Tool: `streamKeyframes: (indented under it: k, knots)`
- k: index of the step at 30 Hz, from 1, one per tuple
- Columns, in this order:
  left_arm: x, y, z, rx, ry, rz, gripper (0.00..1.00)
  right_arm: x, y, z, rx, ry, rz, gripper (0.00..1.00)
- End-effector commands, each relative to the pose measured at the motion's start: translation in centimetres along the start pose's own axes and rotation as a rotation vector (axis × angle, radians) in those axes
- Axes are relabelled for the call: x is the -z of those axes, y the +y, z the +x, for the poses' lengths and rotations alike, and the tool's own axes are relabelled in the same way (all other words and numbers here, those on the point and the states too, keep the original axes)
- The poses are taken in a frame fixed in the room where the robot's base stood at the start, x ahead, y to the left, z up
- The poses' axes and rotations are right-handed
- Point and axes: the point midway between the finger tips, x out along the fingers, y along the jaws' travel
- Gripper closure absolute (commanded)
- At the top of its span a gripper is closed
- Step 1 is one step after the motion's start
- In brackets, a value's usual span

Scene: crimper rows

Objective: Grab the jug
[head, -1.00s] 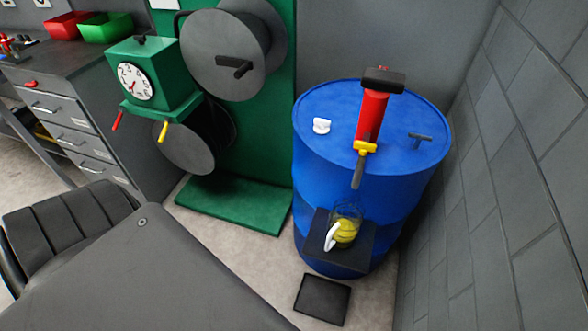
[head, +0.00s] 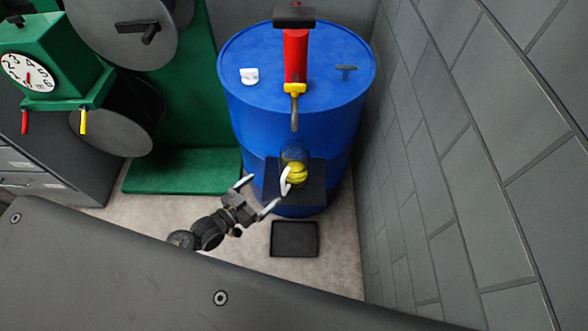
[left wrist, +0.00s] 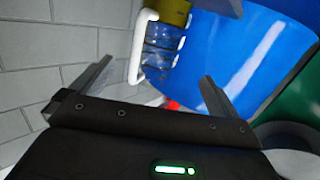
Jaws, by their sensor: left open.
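The jug (head: 298,175) is clear with yellow contents and a white handle. It stands on a black shelf (head: 313,190) at the front of the blue barrel (head: 250,115), under the pump spout. My left gripper (head: 264,190) is open and empty, just left of the jug, its fingers pointing toward the handle. In the left wrist view the jug (left wrist: 162,45), with its white handle (left wrist: 138,50), shows beyond and between the open fingers (left wrist: 158,72), apart from them. My right gripper is not in view.
A red hand pump (head: 296,55) stands on the barrel above the jug. A black tray (head: 295,239) lies on the floor below. A grey block wall (head: 450,180) bounds the right side. A green stand (head: 180,170) with reels is on the left.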

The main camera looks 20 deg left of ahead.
Motion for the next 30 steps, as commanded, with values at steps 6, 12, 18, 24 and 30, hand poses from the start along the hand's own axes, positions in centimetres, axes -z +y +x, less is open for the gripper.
streamKeyframes:
  k: [6,12,18,24,30]
  knots:
    - [4.7,0.3,0.1,-0.041,0.107,0.042,0.00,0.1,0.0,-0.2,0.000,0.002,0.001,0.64]
    - [5.1,0.3,2.0,-0.040,0.110,0.040,0.00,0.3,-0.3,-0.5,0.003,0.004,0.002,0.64]
    - [5.2,0.5,4.9,-0.040,0.107,0.039,0.00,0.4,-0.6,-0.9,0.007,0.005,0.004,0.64]
    - [5.2,0.5,5.7,-0.039,0.105,0.041,0.00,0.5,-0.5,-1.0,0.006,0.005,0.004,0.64]
    - [5.8,0.5,7.4,-0.039,0.107,0.038,0.00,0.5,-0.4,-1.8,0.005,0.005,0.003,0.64]
